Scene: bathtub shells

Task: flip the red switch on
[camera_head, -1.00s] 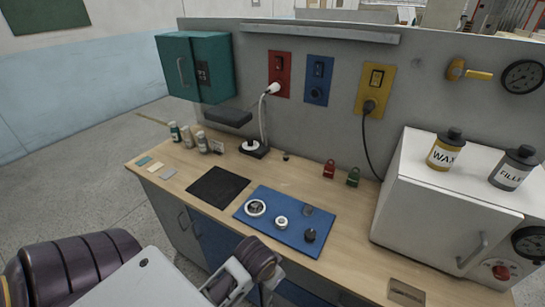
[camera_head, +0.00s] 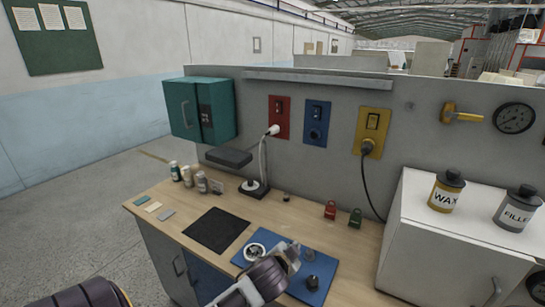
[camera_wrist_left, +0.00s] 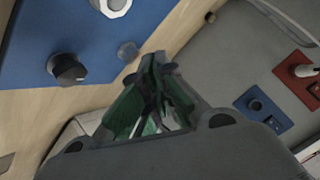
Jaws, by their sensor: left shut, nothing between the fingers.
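The red switch plate (camera_head: 279,117) is on the grey back panel, left of the blue plate, with a small dark rocker in its upper part and a white plug in its lower part. I cannot tell the rocker's position. Part of the red plate shows at the right edge of the left wrist view (camera_wrist_left: 299,73). My left gripper (camera_head: 292,252) is over the blue mat, well below and in front of the red plate, touching neither plate. Its green-padded fingers (camera_wrist_left: 158,68) are shut and empty. My right gripper is not in view.
A teal cabinet (camera_head: 199,110) and shelf (camera_head: 318,82) are nearby.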

